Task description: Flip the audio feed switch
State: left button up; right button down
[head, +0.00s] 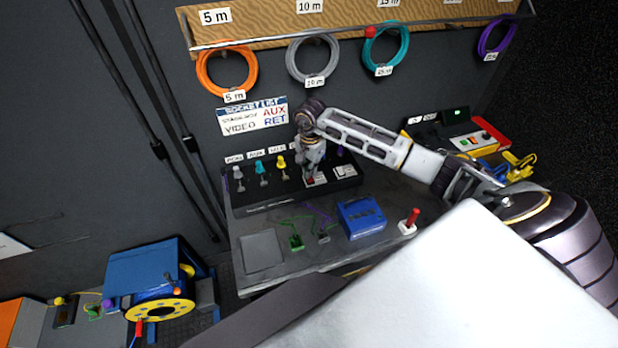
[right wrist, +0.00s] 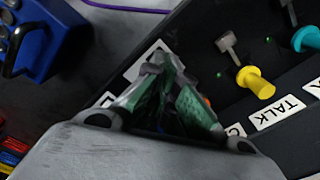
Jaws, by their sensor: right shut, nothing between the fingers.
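A dark sloped switch panel (head: 235,205) stands at the back of the desk. It carries grey, teal and yellow (head: 281,162) plugs, each with a metal toggle below. No label that I can read names the audio feed switch. My left gripper is out of view.
A blue box (head: 361,217) and a red-handled lever (head: 409,221) stand on the desk (head: 300,258). Coiled cables, including an orange one (head: 226,70), hang on the wall behind. A blue cable reel (head: 150,275) is at the lower left. My arm spans the right side.

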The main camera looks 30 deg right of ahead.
aim_at(310, 180)
jog(key=shift+f+b, duration=1.25)
jog(key=shift+f, duration=0.25)
dwell(2.2)
jog(key=shift+r, duration=0.1)
jog(key=shift+r+p, duration=1.6)
jog(key=shift+r, duration=1.85)
jog(key=shift+f, duration=0.1)
